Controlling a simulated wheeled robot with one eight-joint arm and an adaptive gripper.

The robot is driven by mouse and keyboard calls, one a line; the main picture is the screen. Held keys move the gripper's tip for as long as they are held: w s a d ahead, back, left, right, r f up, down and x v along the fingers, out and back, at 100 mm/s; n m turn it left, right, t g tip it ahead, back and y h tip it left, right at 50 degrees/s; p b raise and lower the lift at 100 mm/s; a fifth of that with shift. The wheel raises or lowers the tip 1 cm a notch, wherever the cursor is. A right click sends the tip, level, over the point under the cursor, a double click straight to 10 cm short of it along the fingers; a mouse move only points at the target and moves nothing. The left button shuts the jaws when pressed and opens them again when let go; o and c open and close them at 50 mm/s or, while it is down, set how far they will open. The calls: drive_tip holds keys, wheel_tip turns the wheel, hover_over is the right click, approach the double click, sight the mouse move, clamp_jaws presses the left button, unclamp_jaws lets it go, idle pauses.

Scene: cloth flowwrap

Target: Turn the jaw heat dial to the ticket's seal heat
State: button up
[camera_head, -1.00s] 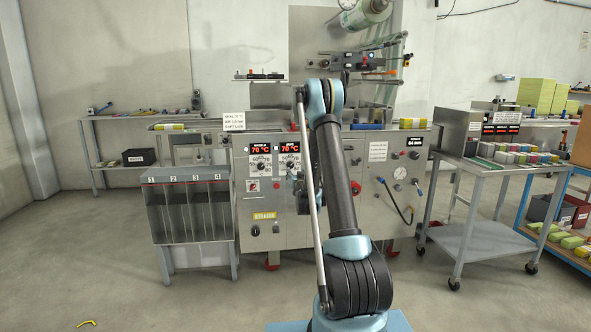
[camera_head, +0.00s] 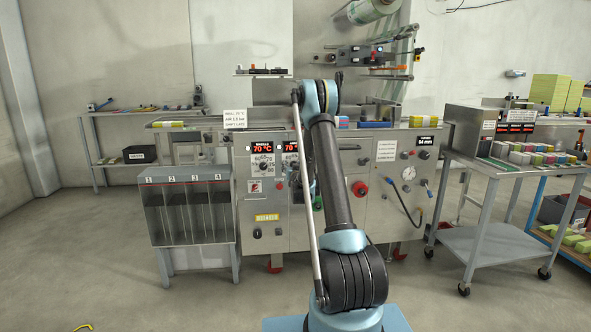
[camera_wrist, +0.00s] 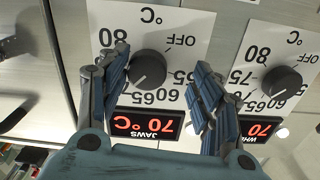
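The jaw heat dial (camera_wrist: 149,69) is a black round knob on a white scale card, upside down in the wrist view. Its pale mark points down-left, near 65 to 70. The JAWS display (camera_wrist: 146,124) reads 70 °C. My gripper (camera_wrist: 163,66) is open, its two blue-padded fingers on either side of this knob, with a visible gap on the right.
The wheels dial (camera_wrist: 282,81) sits close beside the jaw dial, right of my gripper in the wrist view; its display (camera_wrist: 260,130) reads 70. A red button (camera_head: 360,188) and a hose (camera_head: 398,205) are on the front panel. A wheeled cart (camera_head: 478,225) stands right.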

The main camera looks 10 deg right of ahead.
drive_tip(key=shift+d, duration=0.35)
drive_tip(key=shift+c, duration=0.2)
drive_tip(key=shift+d, duration=0.15)
drive_tip(key=c, duration=1)
drive_tip(key=shift+m, duration=0.5)
drive_tip(key=o, duration=1)
drive_tip(key=shift+o, duration=0.2)
drive_tip(key=s, duration=1.1)
drive_tip(key=shift+s, duration=0.4)
